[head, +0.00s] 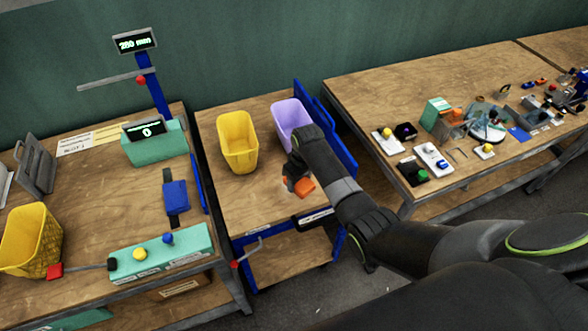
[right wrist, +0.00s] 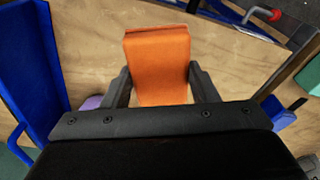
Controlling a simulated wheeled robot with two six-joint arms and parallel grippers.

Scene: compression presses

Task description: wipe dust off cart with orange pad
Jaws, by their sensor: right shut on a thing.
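The orange pad (head: 304,187) is held over the wooden top of the cart (head: 222,192), toward its front right part. My right gripper (head: 296,183) is shut on the pad. In the right wrist view the orange pad (right wrist: 158,62) sits between the two dark fingers (right wrist: 158,88), with the wooden cart top (right wrist: 90,50) behind it. I cannot tell whether the pad touches the surface. No dust is clear to see on the cart. My left gripper is not in view.
A yellow bin (head: 237,142) and a purple bin (head: 292,124) stand at the back of the cart. A bench with a press (head: 155,155) stands to the left. A table (head: 365,100) with many small parts stands to the right. The cart's front left top is clear.

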